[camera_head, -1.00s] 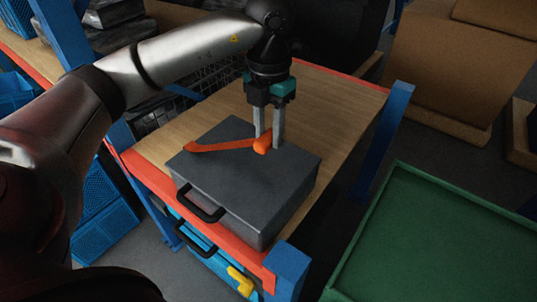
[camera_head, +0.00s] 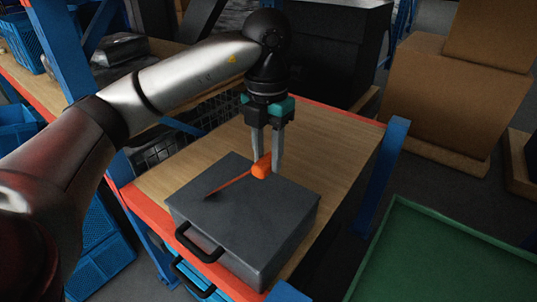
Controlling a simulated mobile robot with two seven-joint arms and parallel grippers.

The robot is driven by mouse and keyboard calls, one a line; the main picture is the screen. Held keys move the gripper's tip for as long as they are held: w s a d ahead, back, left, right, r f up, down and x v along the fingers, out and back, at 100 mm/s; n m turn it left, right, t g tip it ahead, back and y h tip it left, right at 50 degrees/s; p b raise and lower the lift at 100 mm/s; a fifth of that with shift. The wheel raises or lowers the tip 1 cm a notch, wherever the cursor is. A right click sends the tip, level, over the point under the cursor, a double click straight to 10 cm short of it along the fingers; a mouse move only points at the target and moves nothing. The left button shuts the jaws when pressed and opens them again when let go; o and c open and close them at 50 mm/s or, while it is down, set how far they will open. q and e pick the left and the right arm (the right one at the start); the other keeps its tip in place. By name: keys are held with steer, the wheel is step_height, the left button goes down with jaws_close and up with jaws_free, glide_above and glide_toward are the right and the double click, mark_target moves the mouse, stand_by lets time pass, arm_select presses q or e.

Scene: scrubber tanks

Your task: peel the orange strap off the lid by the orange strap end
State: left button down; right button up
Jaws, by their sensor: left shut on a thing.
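The orange strap (camera_head: 230,184) slants up from the lid (camera_head: 257,208) of a grey case toward its thick orange end (camera_head: 261,169). My left gripper (camera_head: 266,165) points down over the far part of the lid and is shut on the strap end. The strap's lower left tip meets or nearly meets the lid beside a dark thin mark (camera_head: 216,220); I cannot tell whether it still sticks there. The case has a black handle (camera_head: 199,243) on its front. My right gripper is not in view.
The case stands on a wooden shelf (camera_head: 335,150) with orange edges and blue posts (camera_head: 382,165). A green tray (camera_head: 440,262) lies at the lower right. Cardboard boxes (camera_head: 455,95) stand behind it. Blue crates (camera_head: 100,225) are at the left.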

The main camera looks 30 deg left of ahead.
arm_select(q)
steer(key=shift+w+a+r+p, duration=0.1)
steer(key=shift+a+r+p, duration=0.3)
steer(key=shift+r, duration=0.25)
steer(key=shift+a+r+p, duration=0.3)
steer(key=shift+r+p, duration=0.05)
steer(key=shift+r, duration=0.3)
steer(key=shift+a, duration=0.15)
steer(key=a+r+p, duration=0.1)
steer(key=a, duration=0.5)
steer(key=shift+w+a+r, duration=0.25)
steer(key=shift+a+r, duration=0.1)
steer(key=shift+a, duration=0.05)
steer(key=a+r+p, duration=0.1)
steer(key=a+p, duration=0.1)
steer(key=a, duration=0.5)
steer(key=shift+w+r+p, duration=0.25)
steer(key=shift+r+p, duration=0.1)
steer(key=shift+r, duration=0.05)
stand_by(0.5)
